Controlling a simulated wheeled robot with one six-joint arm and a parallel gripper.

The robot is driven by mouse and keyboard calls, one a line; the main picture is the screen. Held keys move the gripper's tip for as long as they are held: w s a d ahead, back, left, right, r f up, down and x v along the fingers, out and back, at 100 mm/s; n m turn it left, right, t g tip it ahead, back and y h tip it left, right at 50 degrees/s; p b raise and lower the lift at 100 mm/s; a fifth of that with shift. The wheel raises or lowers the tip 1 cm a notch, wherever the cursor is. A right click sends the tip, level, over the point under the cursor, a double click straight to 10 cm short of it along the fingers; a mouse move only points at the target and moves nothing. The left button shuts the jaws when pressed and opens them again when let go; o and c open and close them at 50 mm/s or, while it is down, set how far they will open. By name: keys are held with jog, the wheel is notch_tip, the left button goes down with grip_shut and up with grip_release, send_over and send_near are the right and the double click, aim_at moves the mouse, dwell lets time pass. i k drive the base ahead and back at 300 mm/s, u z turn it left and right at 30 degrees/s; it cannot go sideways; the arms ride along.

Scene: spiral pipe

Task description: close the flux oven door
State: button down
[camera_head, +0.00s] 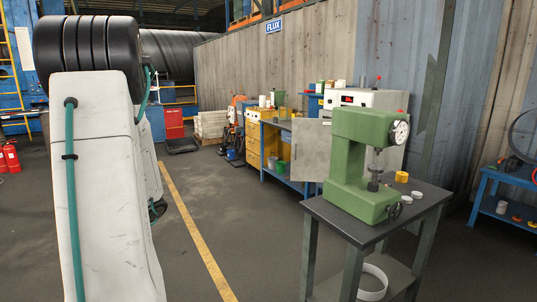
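The flux oven (362,98) is a white cabinet with a small red display near its top, standing by the back wall right of the middle. Its grey door (309,150) seems to stand open, swung out to the left of the cabinet. The green press in front hides much of the oven's front and its opening. My gripper is not in view.
A green press (363,165) stands on a dark metal table (330,212), in front of the oven. A blue workbench (277,170) and yellow drawers (252,140) are behind. A blue table (507,180) is at right. Floor around the yellow line (198,240) is clear.

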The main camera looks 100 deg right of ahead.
aim_at(311, 143)
jog(key=u, duration=0.05)
jog(key=i, duration=0.1)
jog(key=z, duration=2.6)
jog(key=i, duration=3.25)
jog(key=z, duration=1.2)
jog(key=i, duration=0.55)
jog(key=u, duration=0.1)
